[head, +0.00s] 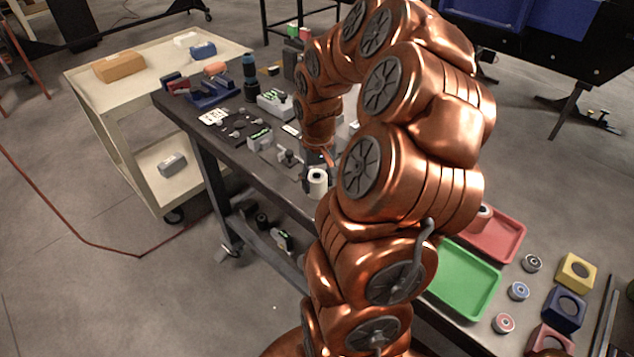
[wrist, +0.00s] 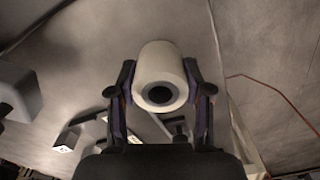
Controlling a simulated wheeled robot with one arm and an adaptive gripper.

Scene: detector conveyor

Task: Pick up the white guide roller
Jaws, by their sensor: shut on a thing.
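The white guide roller is a short white cylinder with a dark round bore. In the wrist view the roller (wrist: 160,68) sits between the two fingers of my gripper (wrist: 161,92), which is shut on it, one finger on each side. In the head view the roller (head: 317,182) shows below the end of my arm, near the front edge of the dark table. It appears upright there; I cannot tell whether it touches the table. My arm hides part of the table behind it.
The dark table (head: 213,137) holds several small devices to the left. A green tray (head: 462,283) and a red tray (head: 497,237) lie to the right, with small rollers and coloured blocks beyond. A cream cart (head: 92,84) stands at the left on open floor.

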